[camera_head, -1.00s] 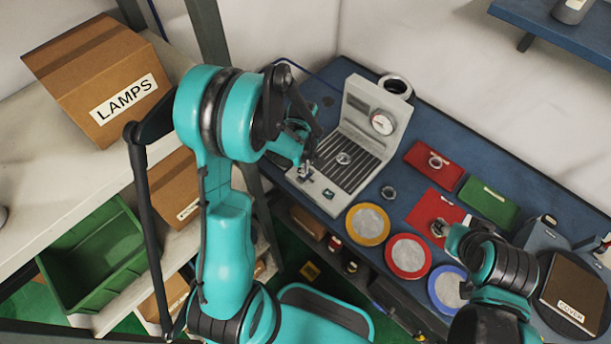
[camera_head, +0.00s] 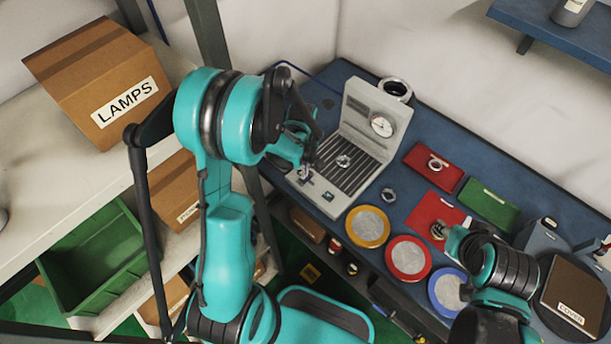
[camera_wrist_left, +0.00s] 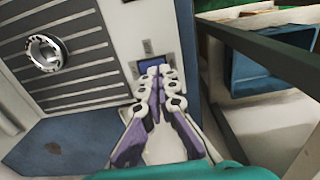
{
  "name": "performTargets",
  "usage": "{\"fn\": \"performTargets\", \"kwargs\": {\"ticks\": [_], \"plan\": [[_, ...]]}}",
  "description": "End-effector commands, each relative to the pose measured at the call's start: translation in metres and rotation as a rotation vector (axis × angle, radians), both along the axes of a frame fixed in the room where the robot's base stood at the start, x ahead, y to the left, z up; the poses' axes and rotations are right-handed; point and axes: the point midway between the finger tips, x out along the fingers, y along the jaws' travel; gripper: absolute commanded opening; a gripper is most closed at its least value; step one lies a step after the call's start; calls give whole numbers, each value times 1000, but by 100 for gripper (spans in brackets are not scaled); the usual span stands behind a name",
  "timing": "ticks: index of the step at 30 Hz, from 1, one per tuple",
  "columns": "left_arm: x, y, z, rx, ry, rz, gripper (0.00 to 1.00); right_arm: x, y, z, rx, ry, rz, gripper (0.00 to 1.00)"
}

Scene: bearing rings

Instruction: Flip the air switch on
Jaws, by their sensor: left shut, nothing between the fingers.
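The grey test fixture (camera_head: 375,130) stands on the blue bench, with a slotted bed and a round gauge on its back panel. My left gripper (camera_head: 304,174) is over the front left corner of its base. In the left wrist view its fingers (camera_wrist_left: 158,74) are shut and empty, with the tips at a small blue switch (camera_wrist_left: 149,66) on the fixture face. The tips partly cover the switch; I cannot tell whether they touch it or which way it is set. My right gripper (camera_head: 440,230) is over the red mat (camera_head: 425,211); its fingers are too small to read.
A metal ring (camera_head: 343,161) lies on the slotted bed and shows in the left wrist view (camera_wrist_left: 43,53). Another ring (camera_head: 388,194) lies beside the fixture. Yellow (camera_head: 367,226), red (camera_head: 408,257) and blue (camera_head: 447,288) round trays line the front edge. A dark post (camera_wrist_left: 250,50) stands near my left gripper.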

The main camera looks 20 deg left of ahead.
Motion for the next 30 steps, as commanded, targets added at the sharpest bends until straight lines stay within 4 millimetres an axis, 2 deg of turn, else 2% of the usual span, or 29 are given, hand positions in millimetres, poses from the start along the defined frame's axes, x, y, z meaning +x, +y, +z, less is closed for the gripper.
{"fn": "performTargets", "kwargs": {"ticks": [30], "plan": [[0, 0, -11, 0, 0, 0, 0, 0, 0, -11, 0, 0, 0, 40]]}}
